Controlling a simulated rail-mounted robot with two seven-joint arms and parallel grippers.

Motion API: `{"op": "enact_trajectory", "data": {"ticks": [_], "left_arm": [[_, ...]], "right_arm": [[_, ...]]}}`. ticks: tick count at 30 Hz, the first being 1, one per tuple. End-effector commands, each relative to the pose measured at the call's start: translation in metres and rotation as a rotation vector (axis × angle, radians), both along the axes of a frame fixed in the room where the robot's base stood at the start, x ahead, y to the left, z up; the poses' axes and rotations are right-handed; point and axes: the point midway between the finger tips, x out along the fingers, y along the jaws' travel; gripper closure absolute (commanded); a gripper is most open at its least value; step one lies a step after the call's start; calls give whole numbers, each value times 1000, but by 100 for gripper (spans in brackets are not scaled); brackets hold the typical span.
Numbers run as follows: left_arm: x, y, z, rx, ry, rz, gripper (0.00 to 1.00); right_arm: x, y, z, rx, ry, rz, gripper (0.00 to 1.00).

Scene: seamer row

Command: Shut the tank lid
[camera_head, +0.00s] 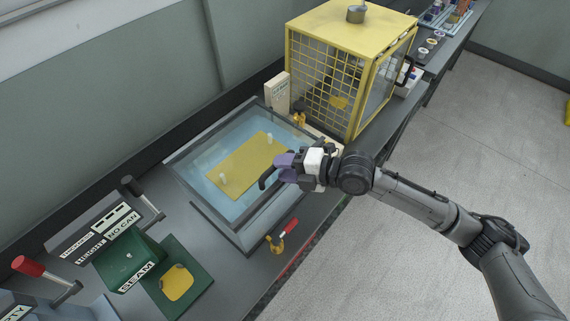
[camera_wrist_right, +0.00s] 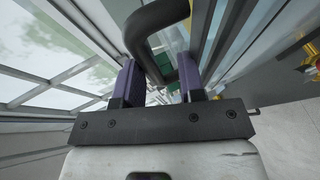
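The tank (camera_head: 222,228) is a glass-sided box with a dark rim, set in the grey bench. Blue water and a yellow plate (camera_head: 245,165) with white pegs show inside it. How far its clear lid stands open I cannot tell. My right gripper (camera_head: 279,172), with purple fingers, is over the tank's right front side, at a curved black handle (camera_head: 265,181). In the right wrist view the handle (camera_wrist_right: 150,62) passes between the spread fingers, nearer the left one; firm contact on both sides does not show. My left gripper is out of view.
A yellow mesh cage (camera_head: 322,82) stands behind the tank on the right, with a pale box (camera_head: 277,92) beside it. A red-handled brass valve (camera_head: 283,237) is at the tank's front. A green seamer unit (camera_head: 128,257) stands on the left. Open floor lies right.

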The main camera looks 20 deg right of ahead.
Motion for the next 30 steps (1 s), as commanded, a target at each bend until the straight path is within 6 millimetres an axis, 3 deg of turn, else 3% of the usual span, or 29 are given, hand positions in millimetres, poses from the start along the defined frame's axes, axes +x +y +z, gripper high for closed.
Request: {"op": "enact_trajectory", "data": {"ticks": [3,17,30], "left_arm": [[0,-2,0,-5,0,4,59],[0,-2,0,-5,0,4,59],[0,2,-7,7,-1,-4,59]], "right_arm": [[0,0,-3,-3,5,0,58],[-2,-3,2,0,-1,0,58],[-42,-57,21,-3,-3,-2,58]]}}
